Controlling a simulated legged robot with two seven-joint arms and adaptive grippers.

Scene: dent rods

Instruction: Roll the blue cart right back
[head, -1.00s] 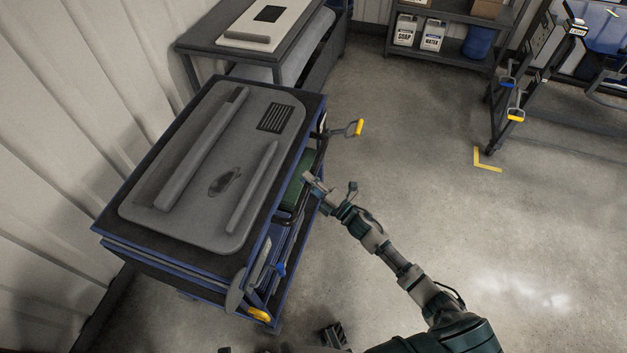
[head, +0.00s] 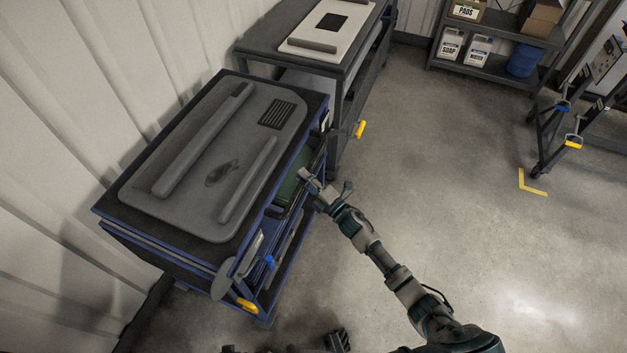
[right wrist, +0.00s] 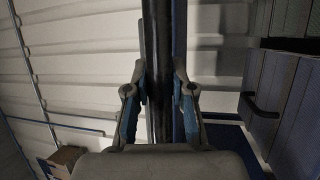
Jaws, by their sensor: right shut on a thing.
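The blue cart (head: 112,222) stands at the left in the head view, beside the corrugated wall. A grey panel (head: 190,190) with two long raised bars, a dark slotted patch and a dark stain lies on its black top. My right gripper (head: 307,177) is at the cart's right side, shut on a dark upright bar. In the right wrist view the two fingers (right wrist: 159,92) close around this bar (right wrist: 157,40). A dark part of mine at the bottom edge of the head view may be my left gripper (head: 337,341); its jaws are unclear.
A grey bench (head: 258,38) with a white panel stands just beyond the cart's far end. Shelving (head: 487,70) with jugs is at the back. A dark rack (head: 545,140) and a yellow floor mark (head: 531,187) are at the right. The floor between is clear.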

